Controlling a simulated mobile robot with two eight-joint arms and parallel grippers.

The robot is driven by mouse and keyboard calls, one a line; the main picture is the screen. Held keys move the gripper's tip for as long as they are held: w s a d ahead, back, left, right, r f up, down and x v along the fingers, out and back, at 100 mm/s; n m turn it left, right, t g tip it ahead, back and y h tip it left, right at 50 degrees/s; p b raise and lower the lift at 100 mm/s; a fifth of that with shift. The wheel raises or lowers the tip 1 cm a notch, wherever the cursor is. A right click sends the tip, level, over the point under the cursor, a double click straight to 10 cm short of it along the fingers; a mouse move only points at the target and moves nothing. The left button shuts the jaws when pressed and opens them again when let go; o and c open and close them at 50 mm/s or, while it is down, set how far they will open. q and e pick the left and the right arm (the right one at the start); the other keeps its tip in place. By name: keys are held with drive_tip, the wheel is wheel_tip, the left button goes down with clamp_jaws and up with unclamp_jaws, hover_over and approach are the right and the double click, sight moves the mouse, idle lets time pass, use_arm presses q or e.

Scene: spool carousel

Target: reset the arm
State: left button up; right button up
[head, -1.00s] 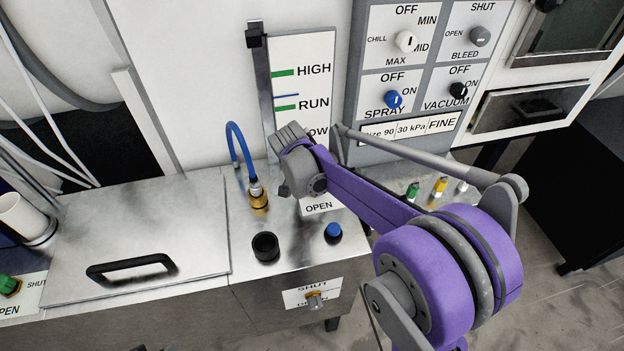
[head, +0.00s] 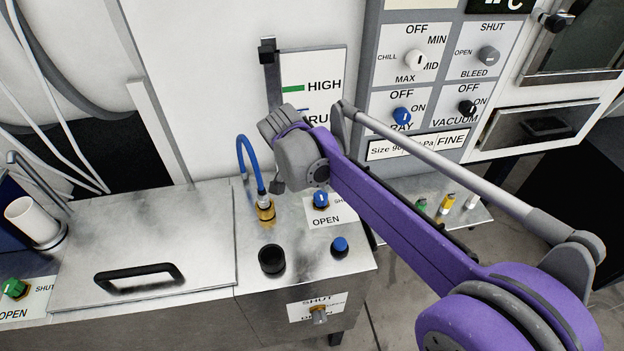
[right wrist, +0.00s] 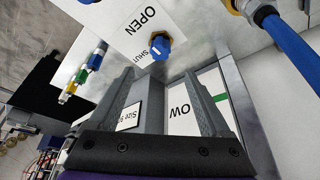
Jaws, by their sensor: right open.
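My right arm (head: 400,215), purple and grey, reaches in from the right in the head view, over the metal bench and in front of the level board. Its wrist end hides most of my right gripper there. In the right wrist view my right gripper (right wrist: 160,85) is open, its two dark fingers wide apart with nothing between them. A blue knob (right wrist: 159,48) on an OPEN/SHUT plate lies beyond the fingertips, apart from them. The same blue knob shows in the head view (head: 321,200). My left gripper is not in view.
A blue hose (head: 249,160) rises from a brass fitting beside the wrist. A black round socket (head: 271,259) and a blue button (head: 340,246) are on the bench top. A lid with a black handle (head: 138,278) is at left. The control panel (head: 437,100) stands behind the arm.

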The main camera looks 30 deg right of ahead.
drive_tip(key=shift+s, duration=0.1)
drive_tip(key=s+a+f+n+t+y, duration=0.1)
drive_tip(key=s+a+f+n, duration=0.1)
drive_tip(key=s+n, duration=0.2)
drive_tip(key=s+a+f+n+t+y, duration=0.1)
drive_tip(key=s+a+f+n, duration=0.2)
drive_tip(key=s, duration=0.6)
drive_tip(key=s+a+f+n+t+y, duration=0.1)
drive_tip(key=s+a+f+n, duration=0.2)
drive_tip(key=s+n, duration=0.2)
drive_tip(key=shift+s+f+y+p, duration=0.25)
drive_tip(key=shift+s+y+p, duration=0.15)
drive_tip(key=shift+s, duration=0.8)
drive_tip(key=shift+d, duration=0.15)
